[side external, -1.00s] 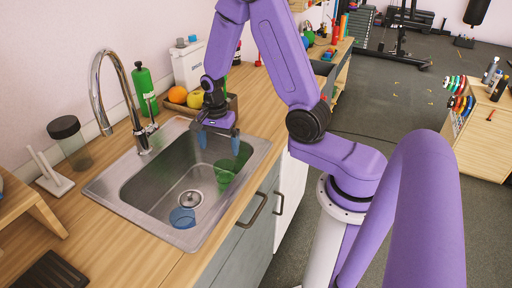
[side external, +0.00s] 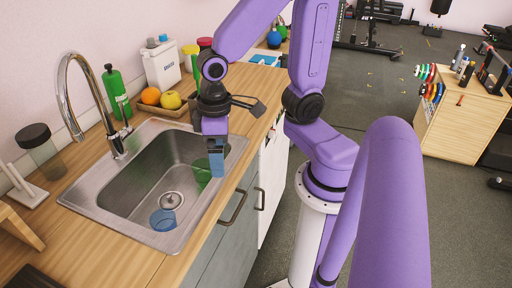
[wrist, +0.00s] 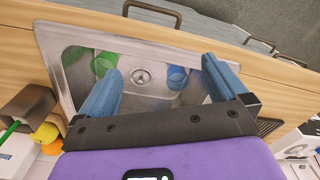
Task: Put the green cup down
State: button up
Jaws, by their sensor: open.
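The green cup (side external: 203,174) sits inside the metal sink (side external: 112,222), by the basin's right side, partly hidden behind my gripper. It also shows in the wrist view (wrist: 102,64), just beyond the left finger. My gripper (side external: 216,166) is over the sink's right part, pointing down, with nothing seen between its fingers. In the wrist view my gripper (wrist: 163,73) has its two blue fingers spread wide apart. A blue cup (side external: 162,220) lies in the basin near the drain. It also shows in the wrist view (wrist: 177,77), between the fingers' lines.
The faucet (side external: 75,95) arches over the sink's left side. A lidded jar (side external: 40,150) is at the left.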

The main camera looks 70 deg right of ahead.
jog(key=s+r+n, duration=0.2)
jog(key=s+n, duration=0.5)
jog(key=s, duration=0.1)
jog(key=shift+s+d+r+n, duration=0.25)
jog(key=shift+s+r+n, duration=0.1)
jog(key=shift+s+n, duration=0.05)
